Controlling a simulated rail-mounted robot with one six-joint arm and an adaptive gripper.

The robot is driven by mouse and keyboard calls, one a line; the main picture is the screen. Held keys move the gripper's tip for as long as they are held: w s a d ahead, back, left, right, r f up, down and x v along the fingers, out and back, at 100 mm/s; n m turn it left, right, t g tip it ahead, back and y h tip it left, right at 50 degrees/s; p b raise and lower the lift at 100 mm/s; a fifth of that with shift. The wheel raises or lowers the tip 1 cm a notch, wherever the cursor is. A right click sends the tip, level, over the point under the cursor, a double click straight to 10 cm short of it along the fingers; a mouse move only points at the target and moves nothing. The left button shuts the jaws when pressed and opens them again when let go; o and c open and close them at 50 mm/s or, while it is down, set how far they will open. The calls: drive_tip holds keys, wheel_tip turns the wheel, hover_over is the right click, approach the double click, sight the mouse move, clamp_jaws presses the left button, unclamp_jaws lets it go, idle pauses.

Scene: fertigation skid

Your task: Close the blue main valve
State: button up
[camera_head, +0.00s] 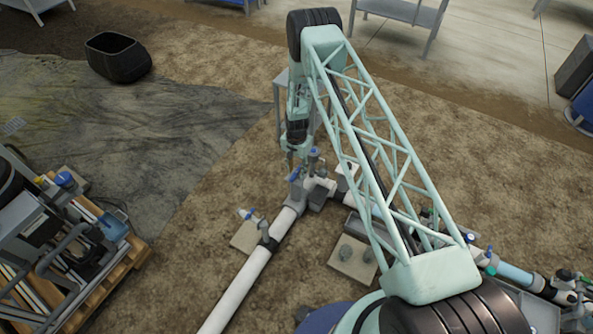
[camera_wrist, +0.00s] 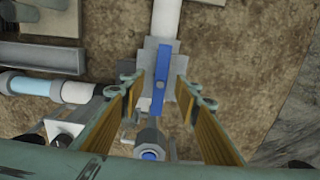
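The blue main valve's lever (camera_wrist: 161,82) shows in the wrist view as a flat blue handle lying lengthwise along the white pipe (camera_wrist: 166,18), on a grey valve body (camera_wrist: 150,55). My gripper (camera_wrist: 158,85) is open, with one finger on each side of the lever and a visible gap to both. I cannot tell how far its fingertips are above the lever. In the head view the blue lever (camera_head: 295,174) sits on the white pipe near the tee, and my gripper (camera_head: 298,165) hangs down right at it. My gripper partly hides the fittings there.
A grey hexagonal fitting with a blue top (camera_wrist: 150,142) stands close below the lever in the wrist view. Another small blue-handled valve (camera_head: 247,214) stands left of the pipe. A loaded pallet (camera_head: 115,265) is at left. Bare soil lies between.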

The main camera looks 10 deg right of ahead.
drive_tip(key=shift+f+b, duration=0.75)
drive_tip(key=shift+f, duration=0.45)
drive_tip(key=c, duration=0.9)
drive_tip(key=shift+f, duration=0.1)
